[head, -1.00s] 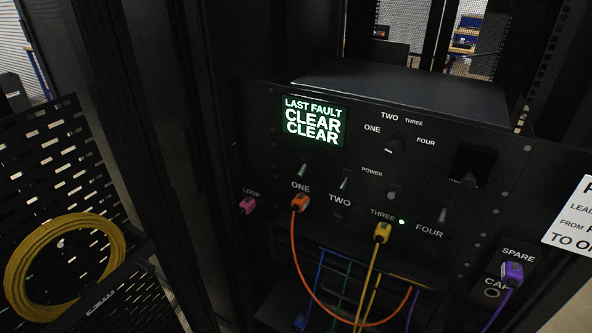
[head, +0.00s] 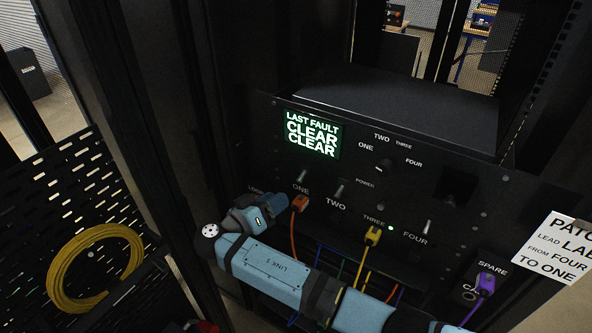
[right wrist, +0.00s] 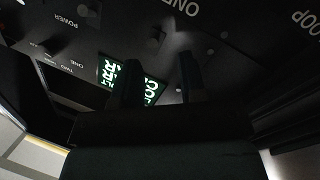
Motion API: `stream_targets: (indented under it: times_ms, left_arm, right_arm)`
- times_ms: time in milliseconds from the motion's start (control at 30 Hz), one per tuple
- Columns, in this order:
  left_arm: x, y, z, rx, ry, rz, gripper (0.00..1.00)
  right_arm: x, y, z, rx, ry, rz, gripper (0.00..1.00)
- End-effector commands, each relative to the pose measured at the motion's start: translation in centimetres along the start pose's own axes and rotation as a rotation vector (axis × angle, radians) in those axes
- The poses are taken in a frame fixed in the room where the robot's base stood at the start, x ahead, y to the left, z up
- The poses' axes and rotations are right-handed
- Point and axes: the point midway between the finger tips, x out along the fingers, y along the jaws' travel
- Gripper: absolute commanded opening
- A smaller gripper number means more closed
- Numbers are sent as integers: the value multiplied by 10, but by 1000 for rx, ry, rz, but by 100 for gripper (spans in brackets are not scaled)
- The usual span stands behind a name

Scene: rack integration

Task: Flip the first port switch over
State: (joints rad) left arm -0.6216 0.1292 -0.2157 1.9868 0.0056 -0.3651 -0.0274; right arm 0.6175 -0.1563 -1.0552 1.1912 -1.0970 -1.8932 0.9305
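The first port switch (head: 303,176) is a small pale toggle above the ONE label on the dark rack panel (head: 460,215). An orange plug (head: 299,203) sits in the port below that label. My right gripper (head: 284,203) is left of the plug, close to the panel, and hides the pink LOOP plug. In the right wrist view, its two dark fingers (right wrist: 160,78) stand apart with nothing held between them. A dark toggle (right wrist: 155,38), seemingly the first one, shows beyond them near the upside-down ONE label. Contact cannot be told. My left gripper is not in view.
Similar toggles stand at TWO (head: 338,190) and FOUR (head: 427,228). A yellow plug (head: 372,235) and a purple plug (head: 485,283) have hanging cables. The lit screen (head: 312,135) reads CLEAR. A yellow coil (head: 95,268) hangs on the perforated panel at left.

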Motion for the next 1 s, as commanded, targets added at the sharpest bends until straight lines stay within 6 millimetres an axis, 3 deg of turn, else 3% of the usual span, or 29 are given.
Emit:
stream_targets:
  times_ms: [33, 167, 600, 967, 1000]
  left_arm:
    - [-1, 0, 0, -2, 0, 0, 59]
    - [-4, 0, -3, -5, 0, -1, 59]
    - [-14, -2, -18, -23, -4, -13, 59]
    - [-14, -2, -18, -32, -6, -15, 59]
    - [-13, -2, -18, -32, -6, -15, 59]
  right_arm:
    - [-2, 4, -10, 26, 11, 27, 38]
    - [4, 8, -16, 50, 17, 54, 38]
    - [65, 11, -16, 48, 15, 50, 38]
    - [72, 10, -14, 48, 14, 48, 38]
    - [72, 10, -14, 48, 14, 48, 32]
